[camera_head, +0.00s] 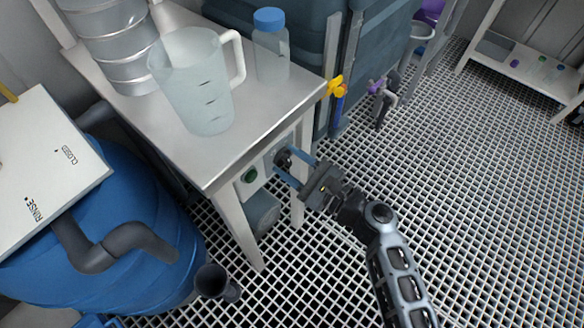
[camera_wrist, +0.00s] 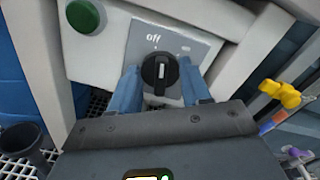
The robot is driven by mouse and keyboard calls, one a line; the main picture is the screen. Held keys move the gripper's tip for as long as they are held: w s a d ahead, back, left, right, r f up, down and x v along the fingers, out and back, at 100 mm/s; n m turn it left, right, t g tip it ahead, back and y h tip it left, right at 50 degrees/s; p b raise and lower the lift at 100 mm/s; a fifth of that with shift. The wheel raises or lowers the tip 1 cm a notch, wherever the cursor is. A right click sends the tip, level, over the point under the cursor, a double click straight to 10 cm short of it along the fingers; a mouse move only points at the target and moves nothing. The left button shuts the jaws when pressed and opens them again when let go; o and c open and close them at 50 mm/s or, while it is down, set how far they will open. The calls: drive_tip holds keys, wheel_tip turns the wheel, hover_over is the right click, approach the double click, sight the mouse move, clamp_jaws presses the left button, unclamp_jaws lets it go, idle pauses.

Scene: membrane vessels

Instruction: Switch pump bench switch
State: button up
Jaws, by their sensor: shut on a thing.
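The pump bench switch (camera_wrist: 160,74) is a black round knob with a pale pointer line, on a grey plate (camera_wrist: 195,47) marked "Off" at the upper left. In the wrist view the pointer stands about upright; other marks on the plate are too small to read. My gripper (camera_wrist: 163,88) has its two blue fingers on either side of the knob and is shut on it. In the head view my gripper (camera_head: 290,165) reaches the switch (camera_head: 282,158) on the bench's side from the right; the knob's setting cannot be read there.
A green button (camera_wrist: 84,16) sits left of the switch. A steel-topped bench (camera_head: 195,155) carries a clear jug (camera_head: 200,90) and a blue-capped bottle (camera_head: 271,55). A yellow valve handle (camera_head: 334,86) is close to the right. A blue drum (camera_head: 130,235) stands left; open grating lies right.

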drive_tip(key=shift+f+n+b, duration=0.15)
drive_tip(key=shift+n+b, duration=1.05)
drive_tip(key=shift+n, duration=0.3)
drive_tip(key=o, duration=1.1)
drive_tip(key=shift+c, duration=0.2)
drive_tip(key=v, duration=0.7)
drive_tip(key=shift+s+d, duration=0.3)
drive_tip(key=shift+s, duration=0.1)
